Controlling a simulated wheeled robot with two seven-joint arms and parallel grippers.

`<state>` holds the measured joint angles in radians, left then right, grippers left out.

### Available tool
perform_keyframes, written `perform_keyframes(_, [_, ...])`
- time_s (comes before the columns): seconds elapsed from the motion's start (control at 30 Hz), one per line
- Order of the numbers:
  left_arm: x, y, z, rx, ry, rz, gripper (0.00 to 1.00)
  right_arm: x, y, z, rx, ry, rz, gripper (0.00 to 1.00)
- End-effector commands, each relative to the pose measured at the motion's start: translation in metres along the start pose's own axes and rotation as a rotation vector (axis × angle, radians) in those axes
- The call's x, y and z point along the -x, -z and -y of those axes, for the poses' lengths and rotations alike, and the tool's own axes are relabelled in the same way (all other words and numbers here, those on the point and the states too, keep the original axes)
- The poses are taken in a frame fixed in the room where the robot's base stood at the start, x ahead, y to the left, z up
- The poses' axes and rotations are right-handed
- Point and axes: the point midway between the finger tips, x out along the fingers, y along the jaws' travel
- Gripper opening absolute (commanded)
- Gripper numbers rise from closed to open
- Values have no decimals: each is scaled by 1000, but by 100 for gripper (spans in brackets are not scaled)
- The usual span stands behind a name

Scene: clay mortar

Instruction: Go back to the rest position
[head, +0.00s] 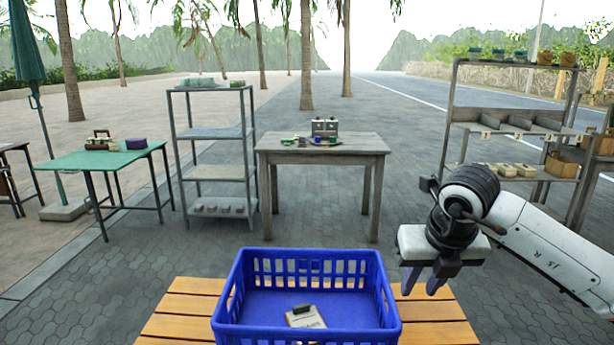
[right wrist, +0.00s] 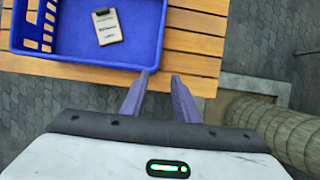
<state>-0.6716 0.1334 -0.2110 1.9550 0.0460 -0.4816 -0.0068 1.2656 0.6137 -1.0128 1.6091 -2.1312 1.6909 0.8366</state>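My right gripper (head: 421,284) hangs at the right of the blue crate, above the right part of the wooden slatted table. Its two purple fingers point down and stand apart with nothing between them. The right wrist view shows the same open gripper (right wrist: 160,80), just outside the crate's near right corner. My left gripper is in neither view.
The blue crate (head: 309,335) stands on the slatted table (head: 438,308); a small clipboard-like item (head: 305,318) lies inside, also seen in the right wrist view (right wrist: 107,26). Further off stand a grey table (head: 357,147), a green table (head: 90,160) and shelves (head: 213,133).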

Motion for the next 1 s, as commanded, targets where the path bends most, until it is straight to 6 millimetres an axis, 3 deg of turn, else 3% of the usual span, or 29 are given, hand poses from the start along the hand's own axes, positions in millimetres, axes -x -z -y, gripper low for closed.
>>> perform_keyframes(0.03, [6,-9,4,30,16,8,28,-5,5,-7,9,-22,-13,28])
perform_keyframes(0.27, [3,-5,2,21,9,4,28,-32,59,-89,74,-338,-126,28])
perform_keyframes(0.4, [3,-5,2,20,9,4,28,-33,102,-151,74,-606,-208,28])
perform_keyframes(0.53, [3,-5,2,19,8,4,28,-8,147,-221,-22,-988,-299,28])
perform_keyframes(0.63, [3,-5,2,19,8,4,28,26,160,-258,-204,-1293,-346,28])
perform_keyframes(0.73, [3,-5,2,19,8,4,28,52,152,-266,-470,-1539,-361,28])
perform_keyframes(0.83, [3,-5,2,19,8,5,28,55,134,-250,-810,-1703,-350,28])
perform_keyframes(0.93, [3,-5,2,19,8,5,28,30,119,-216,-1205,-1764,-321,28])
perform_keyframes(1.0, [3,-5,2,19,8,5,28,-3,120,-184,-1500,-1737,-295,28])
